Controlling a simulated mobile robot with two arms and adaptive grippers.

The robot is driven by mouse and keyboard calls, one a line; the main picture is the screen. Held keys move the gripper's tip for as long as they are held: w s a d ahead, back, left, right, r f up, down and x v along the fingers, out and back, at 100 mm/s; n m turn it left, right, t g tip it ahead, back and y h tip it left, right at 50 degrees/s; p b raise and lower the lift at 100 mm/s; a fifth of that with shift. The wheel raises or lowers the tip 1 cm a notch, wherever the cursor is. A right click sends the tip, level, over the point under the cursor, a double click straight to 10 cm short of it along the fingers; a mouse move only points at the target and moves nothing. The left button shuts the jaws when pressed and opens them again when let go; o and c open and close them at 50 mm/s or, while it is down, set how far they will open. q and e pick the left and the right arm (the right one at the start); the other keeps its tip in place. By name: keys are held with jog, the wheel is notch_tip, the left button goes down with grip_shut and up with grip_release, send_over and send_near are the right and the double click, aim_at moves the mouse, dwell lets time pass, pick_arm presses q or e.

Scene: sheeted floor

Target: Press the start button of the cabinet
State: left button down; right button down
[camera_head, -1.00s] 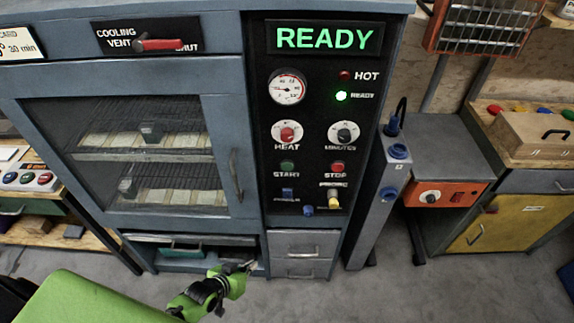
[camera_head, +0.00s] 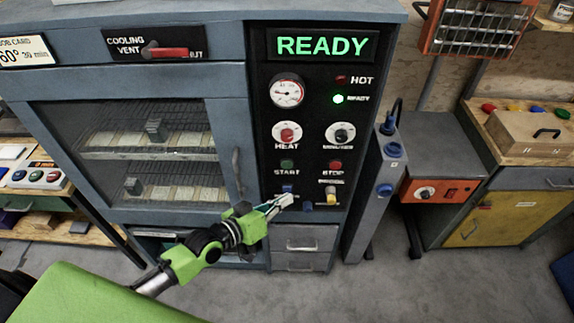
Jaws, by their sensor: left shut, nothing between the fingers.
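The cabinet (camera_head: 225,90) is a blue-grey oven with a glass door at the left and a black control panel (camera_head: 312,115) at the right. Its display (camera_head: 322,46) reads READY in green, and a green READY lamp (camera_head: 338,99) is lit. The green start button (camera_head: 287,164) sits above the START label, left of the red stop button (camera_head: 335,165). My left gripper (camera_head: 286,200) is shut and empty. In the picture its tips are just below the start button, near a blue switch (camera_head: 288,188); contact cannot be told. My right gripper is not in view.
The red vent lever (camera_head: 168,51) is at the upper left. HEAT (camera_head: 287,134) and MINUTES (camera_head: 341,134) knobs are above the buttons. A grey post (camera_head: 375,200) and an orange control box (camera_head: 430,190) stand at the right. The floor in front is clear.

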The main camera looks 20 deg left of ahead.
aim_at(287, 165)
pick_arm(q)
jog(key=w+a+b, duration=0.2)
jog(key=w+b, duration=0.4)
jog(key=w, duration=0.2)
jog(key=shift+w+a, duration=0.25)
dwell(0.4)
jog(key=shift+w+f, duration=0.1)
dwell(1.0)
jog(key=shift+w+a, duration=0.15)
jog(key=shift+w, duration=0.15)
